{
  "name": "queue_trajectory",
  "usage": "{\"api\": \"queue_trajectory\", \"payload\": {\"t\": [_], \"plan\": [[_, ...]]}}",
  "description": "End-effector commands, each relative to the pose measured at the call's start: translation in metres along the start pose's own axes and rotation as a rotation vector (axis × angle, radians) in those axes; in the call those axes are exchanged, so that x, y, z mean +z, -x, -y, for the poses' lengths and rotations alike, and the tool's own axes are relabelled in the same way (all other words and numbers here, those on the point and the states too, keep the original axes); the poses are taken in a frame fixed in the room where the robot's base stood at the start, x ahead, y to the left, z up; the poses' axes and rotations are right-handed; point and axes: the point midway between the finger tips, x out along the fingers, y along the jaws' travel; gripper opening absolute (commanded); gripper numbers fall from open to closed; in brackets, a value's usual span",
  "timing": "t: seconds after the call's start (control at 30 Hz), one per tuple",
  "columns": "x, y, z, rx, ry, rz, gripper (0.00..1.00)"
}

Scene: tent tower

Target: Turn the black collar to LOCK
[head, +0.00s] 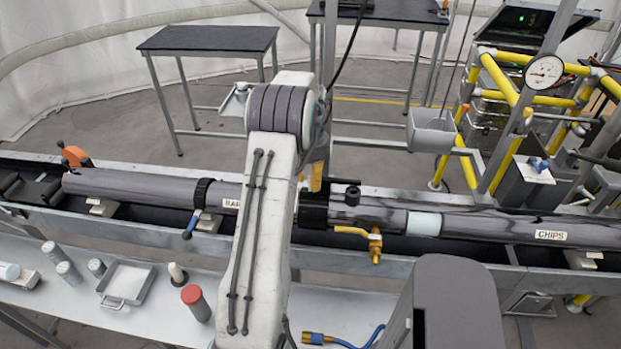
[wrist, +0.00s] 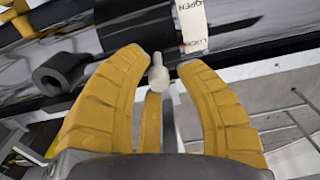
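The black collar (wrist: 135,25) sits around the dark tube and fills the upper middle of the wrist view. Beside it is a white band (wrist: 192,22) that reads OPEN and LOCK. A pale peg with a rounded end (wrist: 158,74) sticks out from the collar side. My gripper (wrist: 160,68) is open, its yellow fingers on either side of the peg, with gaps visible on both sides. In the head view my gripper (head: 316,182) is mostly hidden behind my arm, above a black collar (head: 313,211). The peg and lettering cannot be made out there.
A hollow black fitting (wrist: 60,72) lies left of the fingers. A brass valve (head: 375,243) with a yellow lever is on the tube's near side. Another black ring with a blue handle (head: 190,226) is further left. A bench (head: 150,305) with cylinders and a tray stands in front.

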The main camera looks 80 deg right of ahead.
Motion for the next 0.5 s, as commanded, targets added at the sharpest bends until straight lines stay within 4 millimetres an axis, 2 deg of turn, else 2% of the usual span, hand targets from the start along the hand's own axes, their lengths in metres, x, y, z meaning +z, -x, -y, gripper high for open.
{"api": "queue_trajectory", "payload": {"t": [0.1,0.5], "plan": [[0.0006,-0.0001,-0.0001,0.0,0.0,0.002,0.42],[0.0014,-0.0002,-0.0002,0.0,0.0,0.004,0.42]]}}
